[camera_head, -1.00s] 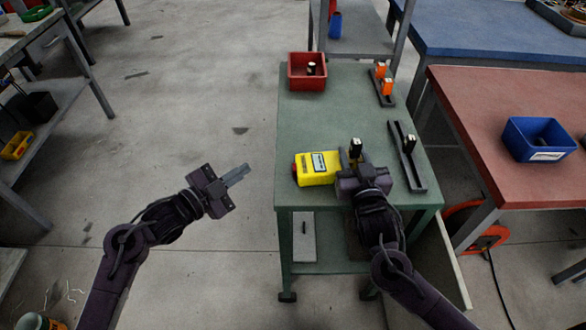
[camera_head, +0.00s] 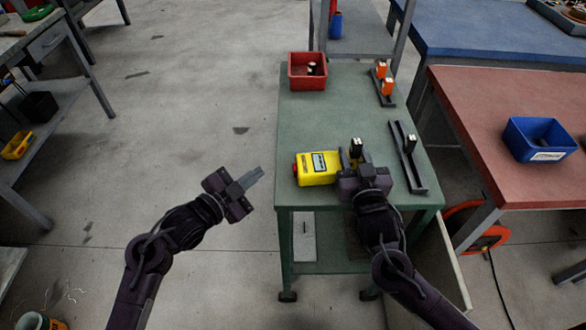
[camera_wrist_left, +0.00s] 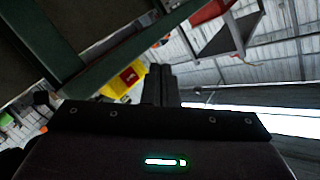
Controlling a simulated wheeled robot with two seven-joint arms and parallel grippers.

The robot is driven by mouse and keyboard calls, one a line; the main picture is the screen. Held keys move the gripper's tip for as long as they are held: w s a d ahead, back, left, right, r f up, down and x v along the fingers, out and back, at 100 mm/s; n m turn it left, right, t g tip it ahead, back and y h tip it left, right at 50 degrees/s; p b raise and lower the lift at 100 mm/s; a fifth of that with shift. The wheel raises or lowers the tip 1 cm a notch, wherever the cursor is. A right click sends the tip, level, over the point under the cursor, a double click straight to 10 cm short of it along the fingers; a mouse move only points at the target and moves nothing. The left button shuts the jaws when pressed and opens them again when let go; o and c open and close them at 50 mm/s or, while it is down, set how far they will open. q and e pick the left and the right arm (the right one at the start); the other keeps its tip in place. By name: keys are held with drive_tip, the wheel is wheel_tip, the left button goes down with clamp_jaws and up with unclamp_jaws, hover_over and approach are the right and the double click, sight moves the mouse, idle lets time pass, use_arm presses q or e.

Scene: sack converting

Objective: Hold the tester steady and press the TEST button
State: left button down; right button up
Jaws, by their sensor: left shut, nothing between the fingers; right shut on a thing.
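The yellow tester (camera_head: 318,174) lies on the green table near its front left edge, with a grey label on top and a red part, which I take to be the TEST button (camera_head: 295,169), on its left end. It also shows as a yellow and red patch in the left wrist view (camera_wrist_left: 124,82). My right gripper (camera_head: 355,160) is shut on the tester's right end. My left gripper (camera_head: 256,174) is shut and empty, in the air left of the table, pointing toward the red end with a gap between. Its shut fingers show in the left wrist view (camera_wrist_left: 160,84).
A red bin (camera_head: 307,84) stands at the green table's (camera_head: 340,110) far left. Dark holders, one with orange parts (camera_head: 385,85), one with a black part (camera_head: 409,145), lie along its right side. A blue bin (camera_head: 540,138) is on the red table at right.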

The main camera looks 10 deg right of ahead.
sight(279, 181)
use_arm(q)
drive_tip(key=shift+d, duration=2.45)
drive_tip(key=shift+d, duration=0.1)
drive_tip(key=shift+d, duration=0.3)
drive_tip(key=shift+s+d+r, duration=0.25)
drive_tip(key=shift+d+r, duration=0.05)
drive_tip(key=shift+d, duration=0.2)
idle(0.9)
drive_tip(key=shift+w+a, duration=0.1)
drive_tip(key=shift+a, duration=0.1)
idle(0.8)
drive_tip(key=shift+w+a+f, duration=0.15)
drive_tip(key=shift+a, duration=0.55)
drive_tip(key=shift+a+f, duration=0.1)
drive_tip(key=shift+a, duration=1.65)
